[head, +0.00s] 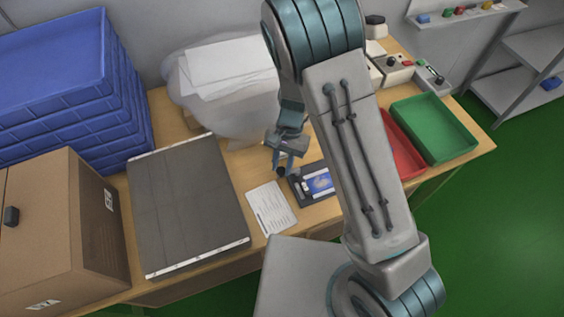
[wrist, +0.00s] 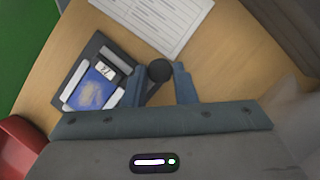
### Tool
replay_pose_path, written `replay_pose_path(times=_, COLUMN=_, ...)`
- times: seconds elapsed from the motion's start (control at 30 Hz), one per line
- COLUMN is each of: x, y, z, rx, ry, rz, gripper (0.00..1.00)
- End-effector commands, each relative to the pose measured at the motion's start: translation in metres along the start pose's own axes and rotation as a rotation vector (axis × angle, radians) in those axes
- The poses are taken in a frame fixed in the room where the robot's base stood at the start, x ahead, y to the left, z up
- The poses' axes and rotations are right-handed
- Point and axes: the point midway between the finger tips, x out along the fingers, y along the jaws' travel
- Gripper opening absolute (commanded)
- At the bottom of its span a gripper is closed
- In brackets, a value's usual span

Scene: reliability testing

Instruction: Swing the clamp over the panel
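The panel (head: 320,182), blue with a pale figure, lies on a dark fixture plate (head: 296,190) on the table. The panel (wrist: 92,88) and plate (wrist: 75,72) also show in the wrist view. A round black knob (head: 281,172), seemingly the clamp's handle, is at the plate's edge, beside the panel. The knob (wrist: 160,70) shows between my fingertips in the wrist view. My gripper (head: 284,159) points down with its fingers apart around or just above the knob; firm contact is not visible. The clamp's arm is mostly hidden by my finger (wrist: 137,88).
A printed sheet (head: 271,208) lies left of the fixture, then a large grey mat (head: 187,205). Red (head: 405,150) and green (head: 435,128) trays stand right, partly behind my arm. Blue crates (head: 60,90) and a cardboard box (head: 60,225) crowd the left.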

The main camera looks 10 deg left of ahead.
Motion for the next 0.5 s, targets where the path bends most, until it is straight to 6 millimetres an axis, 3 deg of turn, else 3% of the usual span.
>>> replay_pose_path(times=0.5, x=0.0013, y=0.0034, z=0.0035, rx=-0.123, ry=0.002, rz=0.048, gripper=0.02)
